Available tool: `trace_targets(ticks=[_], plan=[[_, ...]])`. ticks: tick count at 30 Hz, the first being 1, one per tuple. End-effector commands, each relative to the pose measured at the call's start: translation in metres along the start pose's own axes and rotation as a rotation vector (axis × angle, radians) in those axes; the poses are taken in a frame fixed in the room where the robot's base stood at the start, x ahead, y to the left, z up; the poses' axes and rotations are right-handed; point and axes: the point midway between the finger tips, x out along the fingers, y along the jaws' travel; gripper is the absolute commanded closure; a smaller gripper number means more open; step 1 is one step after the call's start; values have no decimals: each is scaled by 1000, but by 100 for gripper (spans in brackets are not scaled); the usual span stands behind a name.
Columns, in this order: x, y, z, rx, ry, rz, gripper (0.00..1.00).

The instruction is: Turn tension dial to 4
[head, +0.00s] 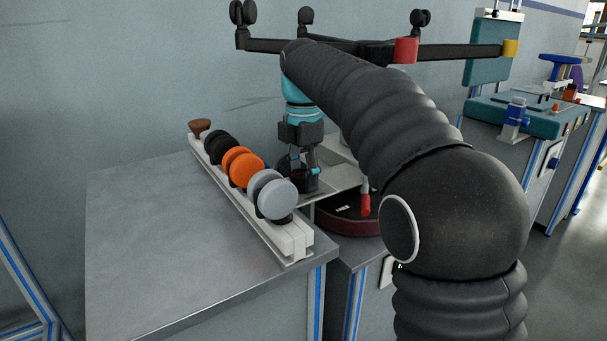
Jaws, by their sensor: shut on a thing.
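My gripper (301,186) points down past the right side of the caster rack, at the end of my black-sleeved arm. Its fingers are shut around a small dark part with a reddish-brown tint, which looks like the tension dial. The fingers hide most of it, and no scale, number or pointer can be read, so its setting cannot be told. A light metal plate (335,183) lies just beside and below the fingers. A red-handled lever (364,203) hangs to the right of the gripper.
A white rack (285,236) holds grey, orange and black casters close to the left of my gripper. A dark red round cushion (350,218) sits below the plate. An upturned chair base (460,52) spreads behind my arm. The grey bench top (150,235) is bare at left.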

Motion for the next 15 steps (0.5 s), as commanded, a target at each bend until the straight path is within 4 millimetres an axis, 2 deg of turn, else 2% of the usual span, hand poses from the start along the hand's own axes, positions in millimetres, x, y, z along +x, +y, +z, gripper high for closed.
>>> trace_targets(ticks=[8,15], plan=[[-2,-1,0,75,1,-5,82],[-3,-1,0,249,1,-7,82]])
